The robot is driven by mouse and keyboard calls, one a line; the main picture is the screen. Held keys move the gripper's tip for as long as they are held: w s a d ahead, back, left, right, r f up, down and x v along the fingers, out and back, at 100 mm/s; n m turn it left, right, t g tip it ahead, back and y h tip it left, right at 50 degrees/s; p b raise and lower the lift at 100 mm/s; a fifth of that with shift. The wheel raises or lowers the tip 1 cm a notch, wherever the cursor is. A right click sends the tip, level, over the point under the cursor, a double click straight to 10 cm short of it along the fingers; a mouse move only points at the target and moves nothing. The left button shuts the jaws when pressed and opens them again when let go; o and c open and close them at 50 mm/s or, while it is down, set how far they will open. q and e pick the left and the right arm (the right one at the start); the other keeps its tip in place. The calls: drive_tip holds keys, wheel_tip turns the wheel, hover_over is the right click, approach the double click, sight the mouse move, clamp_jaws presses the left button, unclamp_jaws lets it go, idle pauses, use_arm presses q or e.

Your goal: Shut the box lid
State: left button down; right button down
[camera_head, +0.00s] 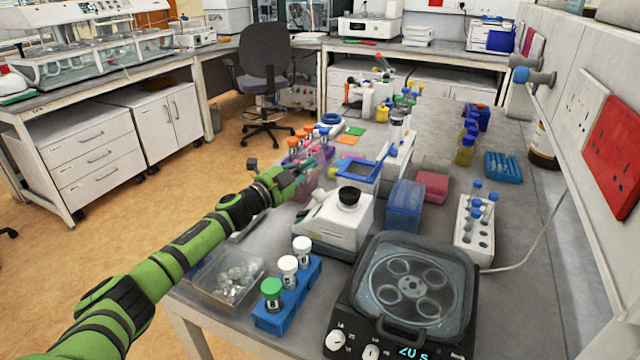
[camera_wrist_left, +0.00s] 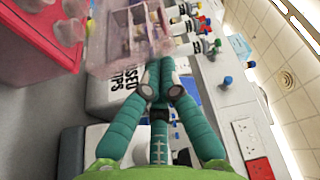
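My left gripper (camera_head: 302,172) reaches over the far left part of the bench, beside a pinkish translucent box (camera_head: 305,190) that it partly hides. In the left wrist view, the gripper's teal fingers (camera_wrist_left: 159,66) come together at the tips, with nothing clearly held between them. Just beyond the tips is a translucent pink compartmented box (camera_wrist_left: 112,52). I cannot tell whether the fingertips touch it, and its lid is not clearly made out. My right gripper is not in view.
A white device with a black top (camera_head: 348,222) stands close to my left gripper. A blue-framed tray (camera_head: 350,178), blue box (camera_head: 404,207) and pink box (camera_head: 432,186) are nearby. A black centrifuge (camera_head: 408,290) and blue vial rack (camera_head: 287,309) are in front.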

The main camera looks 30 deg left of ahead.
use_arm(q)
drive_tip(key=shift+s+a+f+b, duration=0.15)
drive_tip(key=shift+a+b, duration=0.45)
drive_tip(key=shift+a, duration=1.65)
drive_tip(key=shift+a+f, duration=0.1)
drive_tip(key=shift+a, duration=0.1)
wheel_tip(320, 180, up, 10)
